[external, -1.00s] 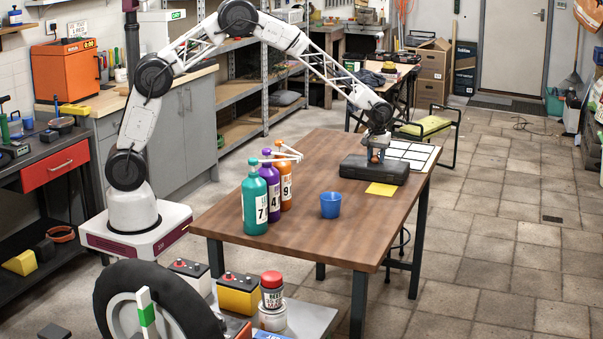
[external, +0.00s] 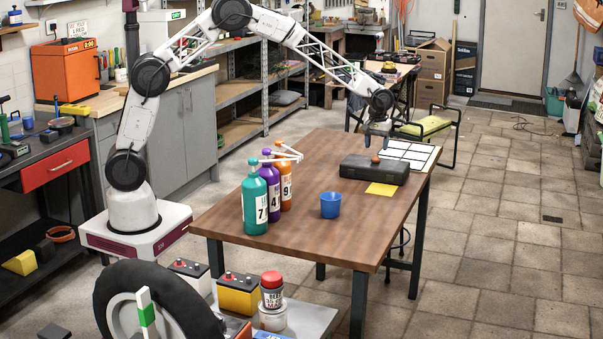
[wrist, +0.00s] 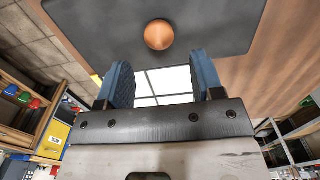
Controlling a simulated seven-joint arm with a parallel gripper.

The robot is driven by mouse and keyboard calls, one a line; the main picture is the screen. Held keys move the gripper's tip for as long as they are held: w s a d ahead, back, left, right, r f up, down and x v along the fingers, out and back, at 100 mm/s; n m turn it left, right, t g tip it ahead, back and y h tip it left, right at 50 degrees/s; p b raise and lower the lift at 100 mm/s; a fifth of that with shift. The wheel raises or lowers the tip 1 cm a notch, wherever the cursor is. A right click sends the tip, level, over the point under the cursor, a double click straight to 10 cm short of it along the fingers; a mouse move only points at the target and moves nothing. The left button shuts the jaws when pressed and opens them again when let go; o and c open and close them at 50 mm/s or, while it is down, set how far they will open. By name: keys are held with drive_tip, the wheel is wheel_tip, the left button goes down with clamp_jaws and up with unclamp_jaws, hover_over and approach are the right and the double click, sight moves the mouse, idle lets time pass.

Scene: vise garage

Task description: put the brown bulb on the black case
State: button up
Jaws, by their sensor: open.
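The brown bulb (external: 375,158) rests on top of the black case (external: 372,172), which lies closed on the wooden table. My gripper (external: 377,128) is above the case and the bulb, apart from both. In the wrist view the bulb (wrist: 159,35) shows as a round brown shape on the dark case lid (wrist: 215,25). The two blue fingers of my gripper (wrist: 163,80) are spread with nothing between them, and the bulb is beyond them.
Teal, purple and orange bottles (external: 254,203) stand at the table's left, with pale sticks across their tops. A blue cup (external: 330,205) and a yellow sheet (external: 381,189) are in front of the case. A white grid sheet (external: 412,152) lies behind it. The table's front (external: 345,243) is clear.

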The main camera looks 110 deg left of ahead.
wheel_tip(320, 180, up, 7)
drive_tip(key=shift+r, duration=0.15)
idle(1.1)
drive_tip(key=s+d+r+m, duration=0.3)
drive_tip(key=s+d+r, duration=0.25)
drive_tip(key=d, duration=0.55)
drive_tip(key=s+d+r+m+t, duration=0.1)
drive_tip(key=s+d+r+m, duration=0.4)
drive_tip(key=d, duration=0.6)
drive_tip(key=s+d+r+m, duration=0.1)
drive_tip(key=s+d+r, duration=0.4)
drive_tip(key=d, duration=0.7)
drive_tip(key=s+d+m, duration=0.3)
drive_tip(key=s+d, duration=0.3)
drive_tip(key=s, duration=0.4)
drive_tip(key=s+d+f+m+t, duration=0.1)
drive_tip(key=s+d+m, duration=0.2)
drive_tip(key=s+d, duration=0.4)
drive_tip(key=s+d+f+m, duration=0.1)
drive_tip(key=s+d+m, duration=0.2)
drive_tip(key=s+d, duration=0.4)
drive_tip(key=shift+s+t, duration=0.3)
drive_tip(key=shift+s, duration=2.7)
